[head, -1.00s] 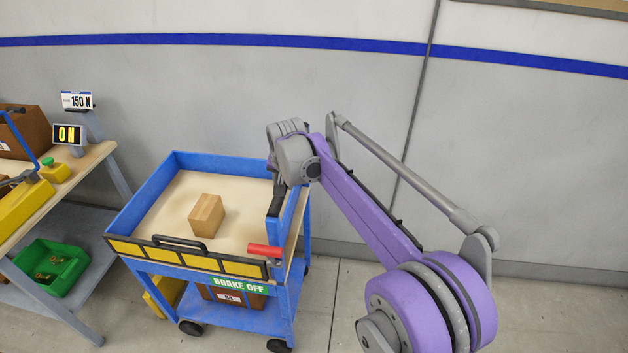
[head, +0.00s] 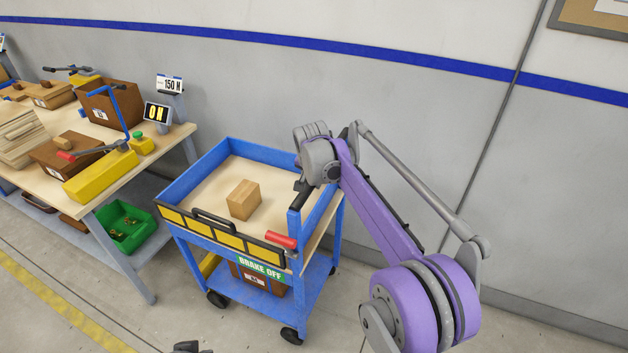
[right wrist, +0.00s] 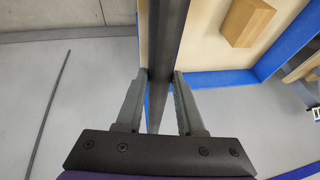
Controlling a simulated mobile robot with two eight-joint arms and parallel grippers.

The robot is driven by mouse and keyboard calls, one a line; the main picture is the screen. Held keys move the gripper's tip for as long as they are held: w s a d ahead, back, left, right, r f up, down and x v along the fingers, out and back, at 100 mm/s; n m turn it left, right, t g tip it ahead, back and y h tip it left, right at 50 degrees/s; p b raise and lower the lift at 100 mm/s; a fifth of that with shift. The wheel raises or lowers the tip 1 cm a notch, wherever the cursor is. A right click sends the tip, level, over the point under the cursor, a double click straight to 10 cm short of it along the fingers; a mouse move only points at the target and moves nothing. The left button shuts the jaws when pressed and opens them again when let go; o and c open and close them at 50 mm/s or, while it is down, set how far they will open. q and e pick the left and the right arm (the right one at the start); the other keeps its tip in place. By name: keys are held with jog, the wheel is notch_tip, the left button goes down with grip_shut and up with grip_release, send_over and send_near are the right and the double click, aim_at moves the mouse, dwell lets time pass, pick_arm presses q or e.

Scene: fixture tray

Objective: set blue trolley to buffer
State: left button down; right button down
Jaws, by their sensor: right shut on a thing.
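The blue trolley (head: 178,233) stands right of the workbench in the head view, with a wooden block (head: 244,199) on its top shelf. A green "BRAKE OFF" label (head: 261,268) and a red-gripped lever (head: 281,240) are at its front right corner. My right gripper (head: 302,184) is at the trolley's right end. In the right wrist view its fingers (right wrist: 158,100) are shut on the trolley's black handle bar (right wrist: 165,50). A small dark part at the bottom edge of the head view may be my left gripper (head: 188,347); its jaws cannot be made out.
A yellow floor line (head: 60,305) runs at lower left. A grey wall is behind; floor in front is clear.

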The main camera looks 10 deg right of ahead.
jog(key=shift+a, duration=0.15)
jog(key=c, duration=0.5)
grip_release()
jog(key=shift+w+a, duration=0.15)
jog(key=shift+r, duration=0.1)
jog(key=v, duration=1)
jog(key=shift+r, duration=0.3)
